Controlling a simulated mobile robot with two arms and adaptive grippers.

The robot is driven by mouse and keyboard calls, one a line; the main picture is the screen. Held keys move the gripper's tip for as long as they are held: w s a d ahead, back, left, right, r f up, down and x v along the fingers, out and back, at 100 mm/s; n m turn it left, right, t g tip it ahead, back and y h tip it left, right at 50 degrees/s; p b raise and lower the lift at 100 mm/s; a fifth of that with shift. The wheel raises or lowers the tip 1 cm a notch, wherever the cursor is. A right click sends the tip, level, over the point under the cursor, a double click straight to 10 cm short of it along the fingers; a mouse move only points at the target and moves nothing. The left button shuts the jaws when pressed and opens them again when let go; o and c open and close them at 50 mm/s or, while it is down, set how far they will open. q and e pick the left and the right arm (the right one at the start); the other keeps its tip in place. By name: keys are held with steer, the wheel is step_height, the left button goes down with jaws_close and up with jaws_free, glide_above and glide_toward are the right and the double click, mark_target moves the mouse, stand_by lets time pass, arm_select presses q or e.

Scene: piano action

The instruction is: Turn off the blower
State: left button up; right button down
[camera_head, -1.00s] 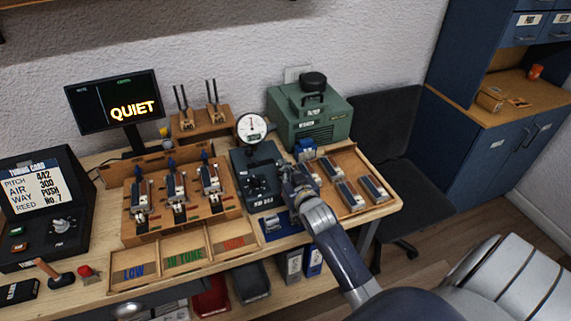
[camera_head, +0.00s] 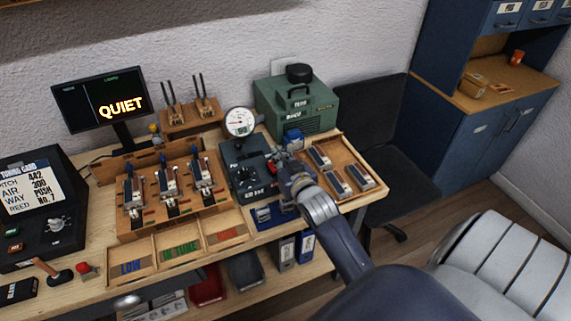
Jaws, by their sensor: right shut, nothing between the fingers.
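A green box-shaped machine (camera_head: 297,108) with a black cap on top stands at the back right of the bench; it looks like the blower. In front of it is a dark control box (camera_head: 243,172) with knobs and a round white dial gauge (camera_head: 240,122) above. My right gripper (camera_head: 279,165) is shut and empty, at the right edge of the control box. A small red part (camera_head: 272,168) shows at its fingertips; I cannot tell whether they touch. The gripper and wrist hide what lies just beneath. My left gripper is out of view.
A wooden tray (camera_head: 371,192) with metal-topped blocks lies right of my wrist. A wooden rack (camera_head: 172,207) with several reed units stands left of the control box. A monitor (camera_head: 103,101) reads "QUIET". A blue fixture (camera_head: 270,215) lies at the bench front. A dark chair (camera_head: 372,118) stands right.

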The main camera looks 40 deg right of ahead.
steer(key=v, duration=0.4)
steer(key=shift+s+r+b, duration=0.2)
steer(key=shift+r+b, duration=0.15)
steer(key=shift+r, duration=0.1)
steer(key=s+a+f+n+g+y, duration=0.1)
steer(key=s+a+f+n+g, duration=0.1)
steer(key=s+a+f+g, duration=0.45)
steer(key=s+a+f+n+g+y, duration=0.1)
steer(key=s+a+f+y, duration=0.15)
steer(key=s, duration=0.75)
steer(key=s+a+f+n+g, duration=0.2)
steer(key=s+a+f+g, duration=0.3)
steer(key=s, duration=0.4)
steer(key=s+f+b+x, duration=0.1)
steer(key=s+x, duration=0.2)
steer(key=x, duration=0.9)
steer(key=s+b+x, duration=0.1)
steer(key=s+x, duration=0.2)
steer(key=x, duration=1)
steer(key=s+d+f+g+b, duration=0.1)
steer(key=s+d+f, duration=0.1)
steer(key=s+f, duration=1.6)
steer(key=shift+f+g, duration=0.35)
steer(key=shift+f, duration=0.05)
